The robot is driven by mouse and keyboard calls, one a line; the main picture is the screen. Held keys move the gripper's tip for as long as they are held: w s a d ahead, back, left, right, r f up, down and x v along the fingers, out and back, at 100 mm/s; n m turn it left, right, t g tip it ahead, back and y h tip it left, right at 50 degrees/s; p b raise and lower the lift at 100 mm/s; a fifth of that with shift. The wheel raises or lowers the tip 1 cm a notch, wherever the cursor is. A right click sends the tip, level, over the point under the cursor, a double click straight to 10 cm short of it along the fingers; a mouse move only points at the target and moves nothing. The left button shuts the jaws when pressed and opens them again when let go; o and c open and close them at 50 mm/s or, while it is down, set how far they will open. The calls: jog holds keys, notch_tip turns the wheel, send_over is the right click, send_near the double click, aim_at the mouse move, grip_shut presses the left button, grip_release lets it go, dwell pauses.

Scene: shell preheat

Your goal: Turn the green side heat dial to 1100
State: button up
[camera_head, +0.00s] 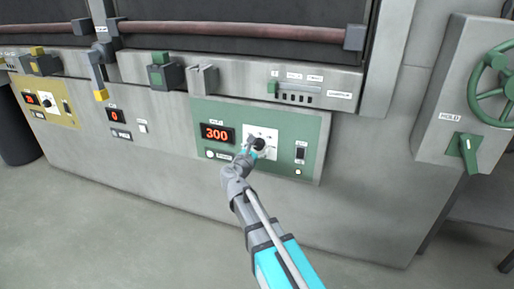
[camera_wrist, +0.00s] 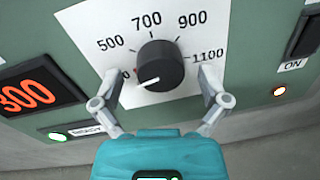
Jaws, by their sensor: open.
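The green panel (camera_head: 311,132) is on the grey machine front, with a black heat dial (camera_head: 259,144) on a white scale plate (camera_head: 271,133). In the wrist view the dial (camera_wrist: 159,66) stands between the marks 500, 700, 900 and 1100, and its white pointer line aims to the lower left. The red display (camera_head: 215,134) reads 300. My gripper (camera_wrist: 160,88) is open, with one finger on each side of the dial and visible space around it. The left finger partly hides the lowest mark on the scale.
A black switch (camera_head: 300,153) marked ON sits right of the dial, and a lit green lamp (camera_wrist: 58,136) is at lower left. A yellow panel (camera_head: 62,107) is at far left. A green handwheel (camera_head: 494,84) and green lever (camera_head: 467,151) are at right.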

jog(key=c, duration=1.2)
jog(key=shift+o, duration=0.2)
